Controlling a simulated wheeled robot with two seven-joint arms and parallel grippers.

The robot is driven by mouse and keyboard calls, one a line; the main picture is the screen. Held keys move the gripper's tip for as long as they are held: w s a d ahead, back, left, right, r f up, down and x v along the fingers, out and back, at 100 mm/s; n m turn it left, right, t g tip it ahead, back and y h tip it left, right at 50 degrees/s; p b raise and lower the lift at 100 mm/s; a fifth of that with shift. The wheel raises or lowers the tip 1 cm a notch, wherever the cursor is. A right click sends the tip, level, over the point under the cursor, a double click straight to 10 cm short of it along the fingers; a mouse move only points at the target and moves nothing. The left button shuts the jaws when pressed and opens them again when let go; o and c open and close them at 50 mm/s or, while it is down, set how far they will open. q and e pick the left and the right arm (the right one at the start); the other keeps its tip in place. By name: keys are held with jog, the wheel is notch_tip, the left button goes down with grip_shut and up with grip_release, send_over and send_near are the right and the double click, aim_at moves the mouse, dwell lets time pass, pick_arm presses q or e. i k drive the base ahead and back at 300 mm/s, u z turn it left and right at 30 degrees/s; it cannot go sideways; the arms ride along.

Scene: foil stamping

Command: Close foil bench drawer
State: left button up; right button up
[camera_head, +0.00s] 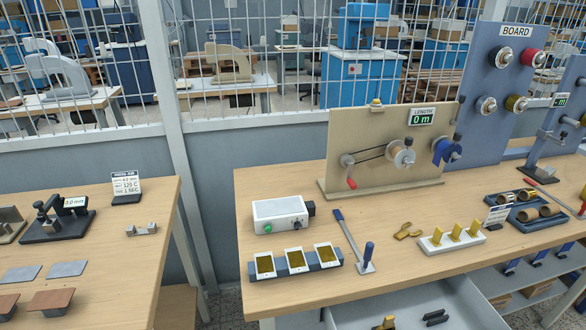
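The foil bench drawer (468,312) is pulled out below the front edge of the right-hand bench (400,265). Its light grey inside shows at the bottom of the head view, and its front panel is cut off by the picture's lower edge. Several small dark pieces (436,317) and a gold-coloured item (386,323) lie in it. Neither of my grippers is in view.
The bench top holds a white control box (280,214), a rack of gold-faced cards (295,262), a lever tool (365,262), and a foil-winding stand (385,150). An open shelf (535,285) is right of the drawer. Another table (100,250) stands left across a gap.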

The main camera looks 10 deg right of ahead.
aim_at(453, 302)
jog(key=z, duration=1.6)
